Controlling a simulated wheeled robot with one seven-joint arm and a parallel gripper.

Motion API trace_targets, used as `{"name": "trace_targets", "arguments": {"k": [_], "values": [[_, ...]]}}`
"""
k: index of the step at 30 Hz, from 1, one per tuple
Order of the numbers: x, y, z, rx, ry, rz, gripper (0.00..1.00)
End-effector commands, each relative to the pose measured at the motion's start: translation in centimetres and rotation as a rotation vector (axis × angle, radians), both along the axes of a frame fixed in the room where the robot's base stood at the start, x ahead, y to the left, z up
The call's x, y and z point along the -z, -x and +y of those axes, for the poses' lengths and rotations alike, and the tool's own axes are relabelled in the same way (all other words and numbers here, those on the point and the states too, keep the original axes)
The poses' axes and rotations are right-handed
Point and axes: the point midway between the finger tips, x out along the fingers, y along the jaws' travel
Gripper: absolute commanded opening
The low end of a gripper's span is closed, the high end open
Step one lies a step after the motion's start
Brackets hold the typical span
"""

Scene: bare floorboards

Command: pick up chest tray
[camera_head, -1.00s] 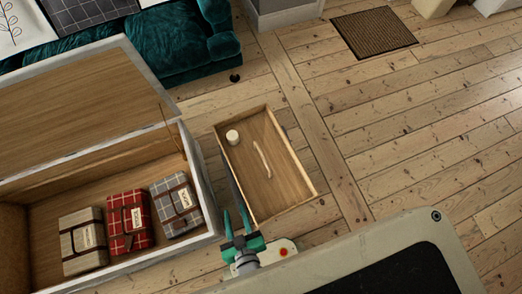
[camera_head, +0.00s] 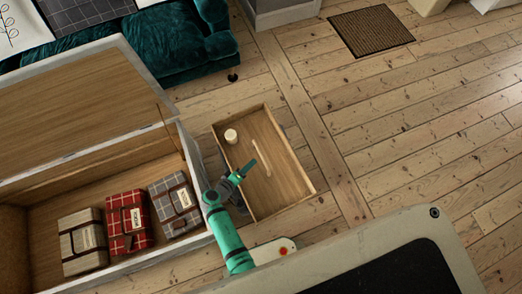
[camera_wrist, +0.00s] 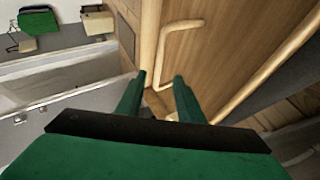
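The chest tray (camera_head: 291,160) is a shallow wooden box on the floorboards to the right of the open chest (camera_head: 200,190). A thin pale handle (camera_head: 263,158) stands inside it; in the wrist view the handle (camera_wrist: 163,50) is a bent bar beyond my fingertips. My gripper (camera_head: 250,166) is over the left part of the tray, near the handle. In the wrist view my green fingers (camera_wrist: 159,77) are apart with nothing held between them. I cannot tell the exact height of the fingers above the tray floor.
A small white cylinder (camera_head: 231,136) stands in the tray's upper left corner. The chest holds several wrapped parcels (camera_head: 128,222). A teal sofa (camera_head: 165,50) is behind. A brown mat (camera_head: 370,32) lies at upper right. The floor right of the tray is clear.

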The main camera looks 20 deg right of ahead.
Motion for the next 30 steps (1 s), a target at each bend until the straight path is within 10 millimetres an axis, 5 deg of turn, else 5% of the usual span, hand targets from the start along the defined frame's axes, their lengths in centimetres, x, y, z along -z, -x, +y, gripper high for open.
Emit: {"name": "trace_targets", "arguments": {"k": [30], "values": [[5.5, -5.4, -7.7, 0.009, 0.023, 0.000, 0.34]]}}
